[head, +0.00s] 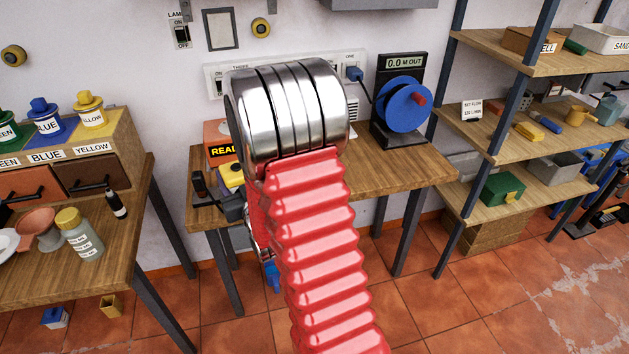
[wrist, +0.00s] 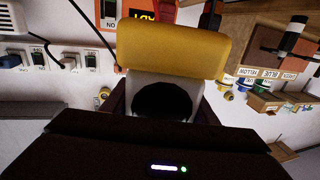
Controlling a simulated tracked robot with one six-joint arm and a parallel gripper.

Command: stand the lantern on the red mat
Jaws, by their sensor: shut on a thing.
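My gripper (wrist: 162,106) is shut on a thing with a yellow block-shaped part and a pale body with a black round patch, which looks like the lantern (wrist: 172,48). Its dark jaws are on either side of the pale body in the wrist view. In the head view, a yellow piece that may be the same lantern (head: 232,176) shows left of my red arm, in front of the orange box. My arm hides much of that area, so I cannot tell whether the lantern touches the table. I see no red mat in either view.
The back table (head: 390,172) holds an orange box (head: 214,133) and a blue reel (head: 404,104). A left table (head: 125,195) carries a bottle (head: 80,236) and colour-labelled paint tins (head: 90,110). Loaded shelves (head: 550,140) stand right. The back table's front right is bare.

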